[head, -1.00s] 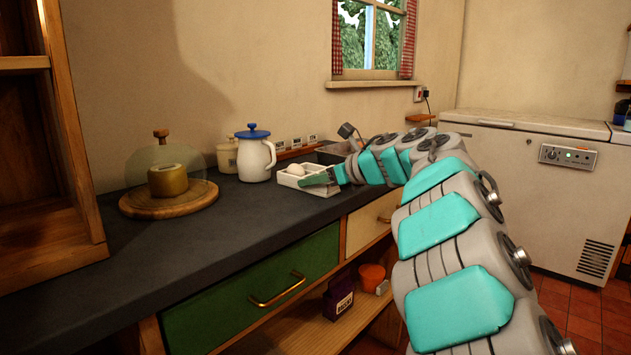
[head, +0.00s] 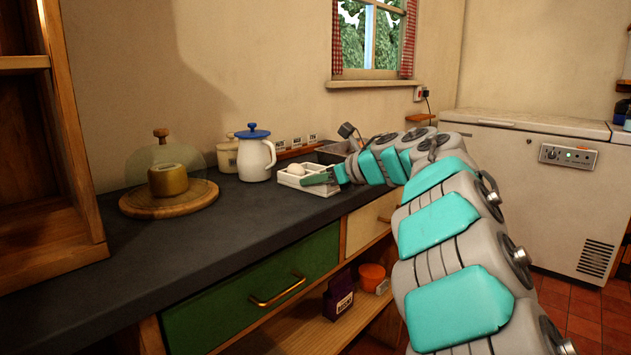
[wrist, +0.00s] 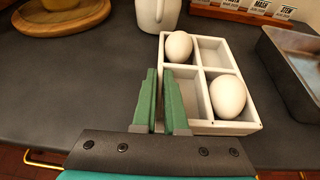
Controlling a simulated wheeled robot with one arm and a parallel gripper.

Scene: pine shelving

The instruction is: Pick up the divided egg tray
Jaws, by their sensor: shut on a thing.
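The divided egg tray (wrist: 250,126) is white and sits on the dark worktop. In the wrist view one egg (wrist: 178,47) is in its far left compartment and another egg (wrist: 227,96) in its near right one. The far right compartment is empty. My gripper (wrist: 166,72) is shut on the tray's left wall, with one green finger outside and the other in the near left compartment. In the head view the tray (head: 312,188) shows at my gripper (head: 308,181), one egg (head: 297,169) visible; my gripper hides part of it.
A white jug with a blue lid (head: 257,158) stands close behind and left of the tray. A metal pan (wrist: 296,62) is close on its right. A wooden board with a glass dome (head: 170,197) is further left. The worktop (head: 215,225) in front is clear.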

